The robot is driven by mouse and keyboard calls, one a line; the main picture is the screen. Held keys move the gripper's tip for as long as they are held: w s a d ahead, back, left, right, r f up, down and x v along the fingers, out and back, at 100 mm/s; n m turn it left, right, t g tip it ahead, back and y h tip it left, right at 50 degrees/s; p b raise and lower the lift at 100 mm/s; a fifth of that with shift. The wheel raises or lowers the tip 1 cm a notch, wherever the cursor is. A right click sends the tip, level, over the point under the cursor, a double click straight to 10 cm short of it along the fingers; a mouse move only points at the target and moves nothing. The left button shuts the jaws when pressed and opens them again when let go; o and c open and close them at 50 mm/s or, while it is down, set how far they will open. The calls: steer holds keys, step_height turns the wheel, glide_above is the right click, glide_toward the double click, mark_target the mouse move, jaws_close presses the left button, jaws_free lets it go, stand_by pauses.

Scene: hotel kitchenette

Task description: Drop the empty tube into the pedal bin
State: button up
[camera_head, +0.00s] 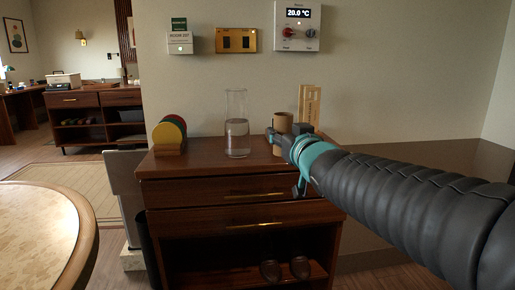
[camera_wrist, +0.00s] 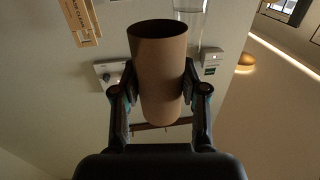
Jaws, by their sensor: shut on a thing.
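The empty tube (camera_wrist: 162,85) is a brown cardboard cylinder, and its open end shows in the wrist view. My gripper (camera_wrist: 158,92) is shut on it, with one finger on each side. In the head view the tube (camera_head: 282,123) stands upright in my gripper (camera_head: 281,137), at the right part of the wooden cabinet top; whether it touches the top is unclear. A grey panel (camera_head: 124,190) with a dark body (camera_head: 149,250) below it stands at the cabinet's left side. It may be the pedal bin, but I cannot tell for sure.
On the cabinet (camera_head: 215,192) stand a glass carafe (camera_head: 237,130) and a rack of coloured discs (camera_head: 170,134). A round table (camera_head: 40,235) fills the lower left. Wall panels (camera_head: 297,25) hang above.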

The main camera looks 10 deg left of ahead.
steer(key=d+x, duration=0.1)
steer(key=x, duration=0.5)
steer(key=f+p+x, duration=0.1)
steer(key=x, duration=0.6)
steer(key=w+d+f+p+x, duration=0.1)
steer(key=x, duration=0.5)
steer(key=shift+w+d+f, duration=0.2)
steer(key=shift+w+d, duration=0.05)
steer(key=shift+w, duration=0.05)
steer(key=shift+w+f, duration=0.2)
steer(key=shift+f, duration=2.15)
steer(key=shift+a+f, duration=0.1)
steer(key=shift+f+b, duration=0.15)
steer(key=shift+b, duration=0.15)
steer(key=o, duration=0.7)
